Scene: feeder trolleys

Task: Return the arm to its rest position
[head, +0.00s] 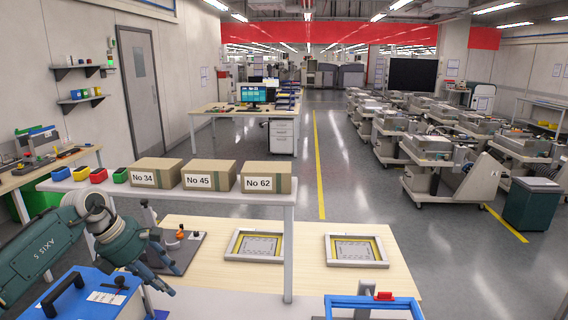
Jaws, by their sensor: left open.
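My left arm comes in from the left edge. My left gripper (174,282) is open and empty, pointing down and to the right. It shows in front of the left end of the light wood bench (315,282), close to a blue case (98,302) with a black handle at the bottom left. I cannot tell whether it touches the case. My right gripper is not in view.
Cardboard boxes labelled No 34 (155,172), No 45 (209,175) and No 62 (267,178) stand on a raised shelf (230,197). Two framed trays (255,259) (357,263) lie on the bench. Feeder trolleys (440,180) stand at right; the aisle is clear.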

